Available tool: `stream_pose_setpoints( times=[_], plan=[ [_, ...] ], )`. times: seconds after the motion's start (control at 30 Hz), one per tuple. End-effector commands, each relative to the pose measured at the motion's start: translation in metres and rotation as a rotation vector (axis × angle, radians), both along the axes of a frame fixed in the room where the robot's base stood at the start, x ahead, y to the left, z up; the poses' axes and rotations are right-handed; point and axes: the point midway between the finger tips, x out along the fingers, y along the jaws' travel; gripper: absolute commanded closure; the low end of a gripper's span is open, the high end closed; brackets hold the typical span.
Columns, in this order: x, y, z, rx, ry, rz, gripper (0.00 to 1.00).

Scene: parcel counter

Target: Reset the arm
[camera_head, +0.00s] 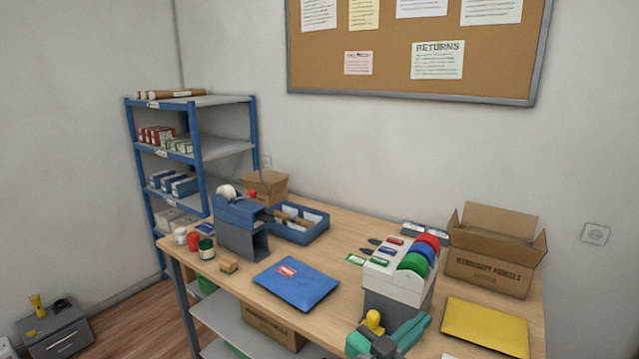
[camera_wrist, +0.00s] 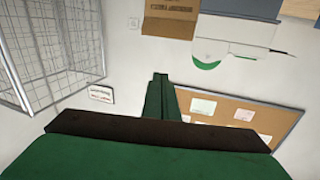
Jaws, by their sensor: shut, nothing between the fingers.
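My gripper (camera_wrist: 160,80) shows in the wrist view as two green fingers pressed together, with nothing between them. A dark bar and a wide green body lie below the fingers and fill the lower part of that view. The wrist view is turned upside down, with the cork board (camera_wrist: 236,108) under the counter things. In the camera_head view, teal and grey parts that look like my arm stand at the bottom edge, in front of the white dispenser with coloured rolls (camera_head: 392,273). The fingertips cannot be made out clearly there.
The wooden counter (camera_head: 345,240) holds a blue parcel (camera_head: 296,284), a yellow envelope (camera_head: 486,326), an open cardboard box (camera_head: 489,262), a blue tray (camera_head: 297,234) and a tape dispenser (camera_head: 240,230). Blue shelves (camera_head: 226,147) stand at the back left. A wire cage (camera_wrist: 50,45) shows in the wrist view.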

Motion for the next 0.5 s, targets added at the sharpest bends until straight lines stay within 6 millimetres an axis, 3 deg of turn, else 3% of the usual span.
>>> stream_pose_setpoints(
  times=[0.27, 0.5],
  plan=[
    [-0.011, 0.024, -0.064, -0.198, 0.102, 0.193, 1.0],
    [-0.038, 0.051, -0.125, -0.299, 0.178, 0.369, 1.0]
  ],
)
